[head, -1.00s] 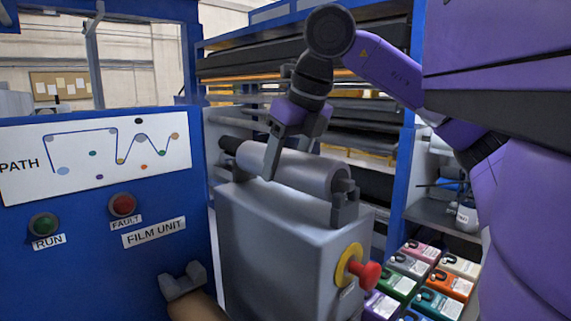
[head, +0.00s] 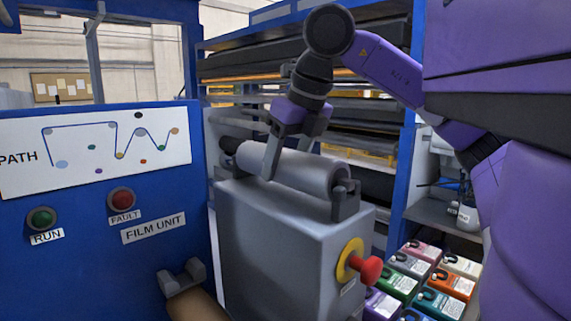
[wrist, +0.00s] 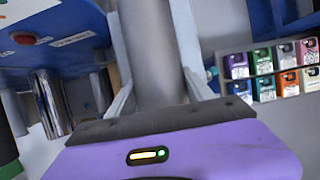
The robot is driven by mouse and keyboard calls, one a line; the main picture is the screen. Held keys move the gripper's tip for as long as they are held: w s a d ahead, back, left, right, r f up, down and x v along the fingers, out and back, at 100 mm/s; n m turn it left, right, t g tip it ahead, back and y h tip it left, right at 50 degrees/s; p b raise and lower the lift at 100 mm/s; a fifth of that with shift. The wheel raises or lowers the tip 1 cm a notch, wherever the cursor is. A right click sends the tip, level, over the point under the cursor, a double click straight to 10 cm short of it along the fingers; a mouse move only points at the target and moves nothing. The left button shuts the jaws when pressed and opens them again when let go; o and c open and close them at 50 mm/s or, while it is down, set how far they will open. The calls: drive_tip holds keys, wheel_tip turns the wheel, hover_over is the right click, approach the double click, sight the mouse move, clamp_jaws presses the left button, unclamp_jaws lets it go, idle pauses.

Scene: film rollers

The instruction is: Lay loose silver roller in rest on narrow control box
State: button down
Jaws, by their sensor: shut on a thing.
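The silver roller (head: 312,174) lies lengthwise over the top of the narrow grey control box (head: 268,245), with dark shaft ends. Its right end is at the upright grey rest bracket (head: 346,203); I cannot tell whether the shaft is fully seated. The left shaft end (head: 230,145) is by the box's far end, and its support is mostly hidden. My gripper (head: 282,163) reaches down from above and is shut on the roller, left of its middle. In the wrist view the roller (wrist: 152,50) runs between the two fingers.
Coloured containers (head: 430,280) stand at lower right. A rack of dark rolls (head: 300,60) is behind.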

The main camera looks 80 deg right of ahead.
drive_tip(key=shift+f+b, duration=0.45)
drive_tip(key=shift+b, duration=0.15)
drive_tip(key=shift+c, duration=1.5)
unclamp_jaws()
drive_tip(key=shift+b+v, duration=0.45)
drive_tip(key=shift+v, duration=3.5)
